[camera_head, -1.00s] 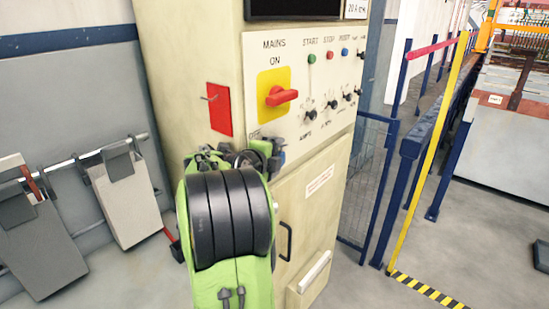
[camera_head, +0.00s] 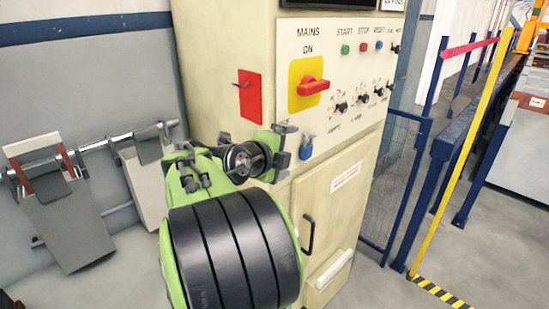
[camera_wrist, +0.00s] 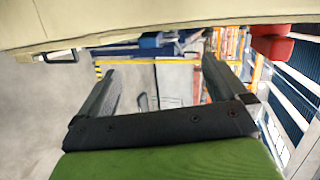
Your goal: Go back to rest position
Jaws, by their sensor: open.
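My gripper (camera_head: 283,145) is in front of the beige control cabinet (camera_head: 235,60), just left of a blue padlock (camera_head: 306,148) on its front. The padlock is apart from the jaws in the picture. In the wrist view my gripper (camera_wrist: 158,85) has its two dark fingers spread wide, with nothing between them. The green and black arm fills the lower middle of the head view and hides the cabinet's lower left part.
The cabinet carries a red rotary switch (camera_head: 312,87) on a yellow plate and a black door handle (camera_head: 309,235). Grey panels (camera_head: 65,225) hang from a wall rail at left. A blue mesh fence (camera_head: 395,180) and yellow post (camera_head: 455,140) stand right. Grey floor shows between.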

